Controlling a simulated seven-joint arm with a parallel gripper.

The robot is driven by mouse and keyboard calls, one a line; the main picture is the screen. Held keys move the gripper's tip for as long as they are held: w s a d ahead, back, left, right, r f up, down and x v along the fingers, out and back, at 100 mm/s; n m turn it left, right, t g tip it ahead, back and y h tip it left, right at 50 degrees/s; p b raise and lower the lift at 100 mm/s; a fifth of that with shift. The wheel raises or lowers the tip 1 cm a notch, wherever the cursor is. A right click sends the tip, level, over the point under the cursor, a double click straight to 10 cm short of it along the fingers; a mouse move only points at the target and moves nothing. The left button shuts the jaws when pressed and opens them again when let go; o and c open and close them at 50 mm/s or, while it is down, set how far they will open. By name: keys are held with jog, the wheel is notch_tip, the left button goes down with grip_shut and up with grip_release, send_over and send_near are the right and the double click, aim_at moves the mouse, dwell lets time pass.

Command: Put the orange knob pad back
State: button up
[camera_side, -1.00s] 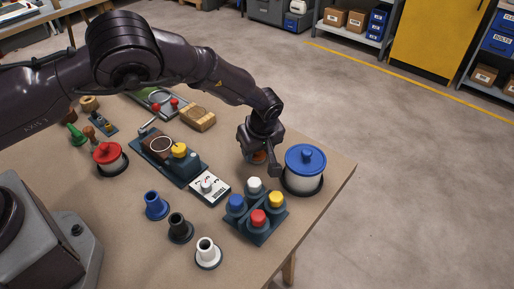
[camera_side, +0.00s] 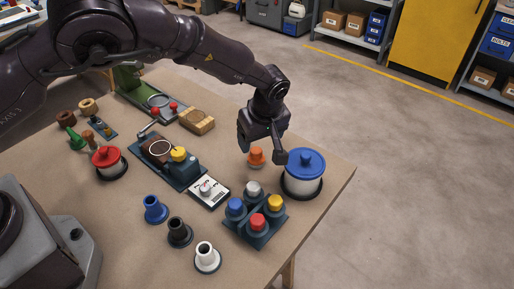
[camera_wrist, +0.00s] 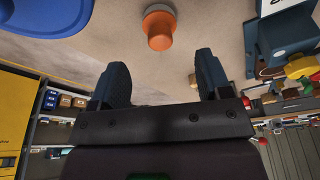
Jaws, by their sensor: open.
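The orange knob pad (camera_side: 256,157) stands upright on the bench, left of the blue-lidded pot and behind the dark block of coloured knobs. In the wrist view the orange knob pad (camera_wrist: 159,30) lies beyond the fingertips, with clear space between. My gripper (camera_side: 261,149) is open and empty, just above and behind the pad. Both fingers of my gripper (camera_wrist: 161,66) show spread apart in the wrist view, with nothing between them.
The pot with a blue lid (camera_side: 304,176) stands close to the right, near the bench edge. The dark block (camera_side: 254,238) holds blue, white, yellow and red knobs in front. A dark panel with a yellow knob (camera_side: 179,154) lies left. Bare bench shows around the pad.

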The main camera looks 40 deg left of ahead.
jog(key=s+a+r+m+h, duration=0.1)
jog(key=s+a+r+m, duration=0.2)
jog(key=r, duration=0.5)
jog(key=s+a+r+t+h, duration=0.1)
jog(key=s+a+r, duration=0.25)
jog(key=r, duration=0.45)
jog(key=s+a+r+m+h, duration=0.15)
jog(key=s+r, duration=0.25)
jog(key=r, duration=0.4)
jog(key=s+a+r+m+t, duration=0.1)
jog(key=s+a+m, duration=0.2)
jog(key=s, duration=0.6)
jog(key=s+a+r+m+t, duration=0.2)
jog(key=s+m, duration=0.3)
jog(key=s, duration=0.5)
jog(key=shift+a+r+m+y, duration=0.25)
jog(key=shift+a+m+y, duration=0.1)
jog(key=shift+a, duration=0.2)
jog(key=shift+s, duration=0.1)
